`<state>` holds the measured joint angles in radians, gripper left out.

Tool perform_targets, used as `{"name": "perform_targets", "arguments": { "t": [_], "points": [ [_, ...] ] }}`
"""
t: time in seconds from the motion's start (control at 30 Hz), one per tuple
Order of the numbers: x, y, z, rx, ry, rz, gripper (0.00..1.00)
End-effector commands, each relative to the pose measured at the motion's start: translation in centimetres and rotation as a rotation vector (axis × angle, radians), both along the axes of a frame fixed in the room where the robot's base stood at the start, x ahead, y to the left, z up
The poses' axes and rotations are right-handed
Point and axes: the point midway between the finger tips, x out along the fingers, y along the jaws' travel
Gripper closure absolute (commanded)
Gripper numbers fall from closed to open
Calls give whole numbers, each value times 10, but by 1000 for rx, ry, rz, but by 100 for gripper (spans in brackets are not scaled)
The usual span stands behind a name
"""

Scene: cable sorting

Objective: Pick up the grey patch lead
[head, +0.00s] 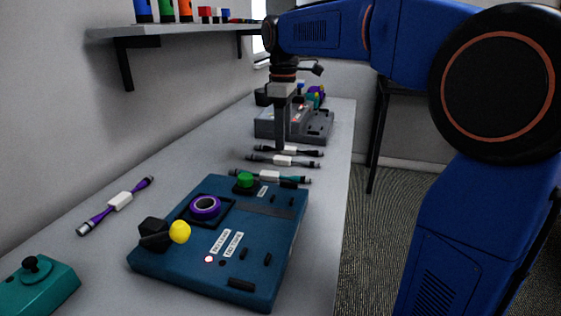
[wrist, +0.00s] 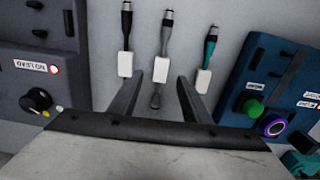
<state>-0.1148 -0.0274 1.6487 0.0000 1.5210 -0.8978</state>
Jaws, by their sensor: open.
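The grey patch lead (wrist: 165,38) lies on the bench, the middle of three leads in the wrist view, with a white sleeve at its centre. In the head view my gripper (head: 281,146) points straight down over the leads. I cannot tell its exact height above the lead.
A black lead (wrist: 127,25) lies left of the grey one and a teal lead (wrist: 210,45) right. A grey device (wrist: 60,75) and a blue device (wrist: 250,75) flank them. A purple lead (head: 104,214) lies apart. A shelf (head: 180,30) overhangs the bench (head: 150,255).

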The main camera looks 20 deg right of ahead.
Motion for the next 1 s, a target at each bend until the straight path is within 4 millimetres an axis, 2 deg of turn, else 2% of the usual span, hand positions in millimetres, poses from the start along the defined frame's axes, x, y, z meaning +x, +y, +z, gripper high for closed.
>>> {"name": "perform_targets", "arguments": {
  "t": [0.17, 0.5, 0.77, 0.8, 0.97, 1.0],
  "points": [
    [0, 1, -11, 0, 0, 0, 56],
    [-1, 2, -51, 1, 1, 0, 56],
    [0, 2, -54, 0, -1, 0, 56],
    [0, 2, -54, 0, -1, 0, 59],
    [0, 2, -54, 0, -1, 0, 97],
    [0, 2, -54, 0, -1, 0, 100]
  ]
}}
